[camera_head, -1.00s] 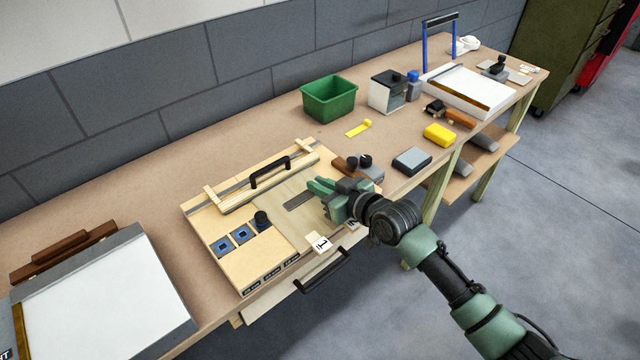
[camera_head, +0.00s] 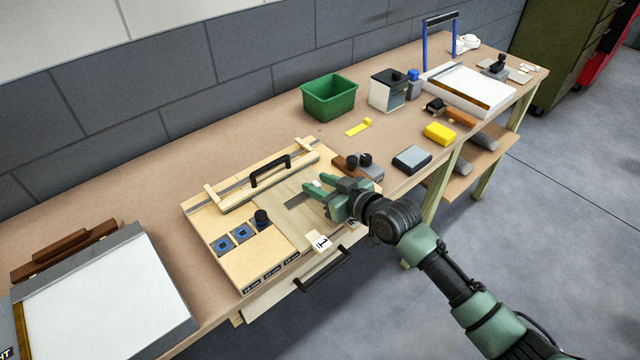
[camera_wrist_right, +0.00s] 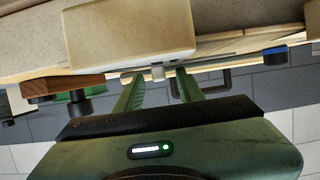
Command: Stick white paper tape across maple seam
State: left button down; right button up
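My right gripper (camera_head: 318,190) hovers over or rests at the right part of the pale maple board (camera_head: 276,205); I cannot tell whether it touches. Its two fingers show apart in the right wrist view (camera_wrist_right: 158,88). A small whitish piece (camera_wrist_right: 157,72) shows between and just beyond the fingertips there; I cannot tell if it is tape. A dark grey strip (camera_head: 296,201) lies on the board beside the fingertips, partly hidden by them. No white tape across a seam can be made out. My left gripper is out of view.
A wooden fence with a black handle (camera_head: 270,171) runs behind the board. A black knob (camera_head: 262,218) and blue squares (camera_head: 222,245) are at its left. Bare bench (camera_head: 150,190) lies left.

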jog(key=b+v, duration=0.1)
jog(key=v, duration=0.5)
jog(key=shift+s+d, duration=0.25)
jog(key=shift+s, duration=0.05)
jog(key=shift+s+d+r, duration=0.25)
jog(key=shift+s+r, duration=0.05)
jog(key=shift+s, duration=0.1)
